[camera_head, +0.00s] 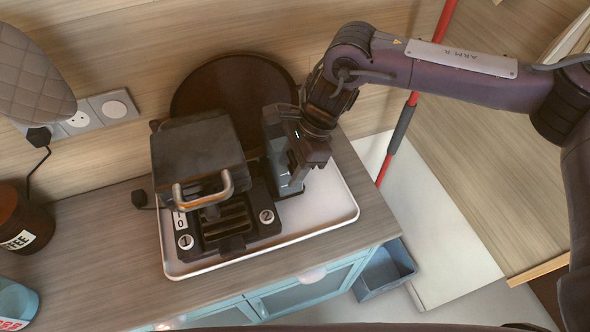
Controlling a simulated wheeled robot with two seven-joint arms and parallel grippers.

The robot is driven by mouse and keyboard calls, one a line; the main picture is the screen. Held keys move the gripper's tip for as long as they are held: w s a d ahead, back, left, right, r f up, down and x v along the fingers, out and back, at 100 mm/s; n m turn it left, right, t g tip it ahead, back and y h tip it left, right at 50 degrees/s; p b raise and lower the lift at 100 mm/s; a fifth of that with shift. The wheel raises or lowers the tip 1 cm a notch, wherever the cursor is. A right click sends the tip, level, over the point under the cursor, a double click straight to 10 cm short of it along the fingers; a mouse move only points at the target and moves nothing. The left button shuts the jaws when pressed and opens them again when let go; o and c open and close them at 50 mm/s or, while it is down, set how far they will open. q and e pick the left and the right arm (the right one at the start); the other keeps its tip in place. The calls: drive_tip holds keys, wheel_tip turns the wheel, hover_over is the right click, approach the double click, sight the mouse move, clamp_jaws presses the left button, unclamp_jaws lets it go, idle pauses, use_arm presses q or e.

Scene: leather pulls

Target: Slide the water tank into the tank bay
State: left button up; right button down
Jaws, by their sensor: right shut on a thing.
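The coffee machine (200,150) is dark and boxy, with a metal handle in front, and stands on a white tray. The water tank (277,150) is a grey, upright, narrow box at the machine's right side. My right gripper (297,165) comes in from the right and is shut on the tank; its fingers partly hide the tank's right side. The tank bay is hidden behind the tank and machine, so I cannot tell how far in the tank sits. My left gripper is not in view.
The white tray (325,215) has bare room at front right. A dark round board (225,85) leans on the wall behind. A brown coffee canister (20,222) and a blue container (14,302) stand at far left. The counter ends right of the tray.

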drive_tip(key=shift+w+a+f+b, duration=0.2)
drive_tip(key=shift+w+f+b, duration=0.35)
drive_tip(key=shift+f+b, duration=0.1)
drive_tip(key=shift+w+a+f+b, duration=0.2)
drive_tip(key=shift+w+f+b, duration=0.35)
drive_tip(key=shift+b, duration=0.05)
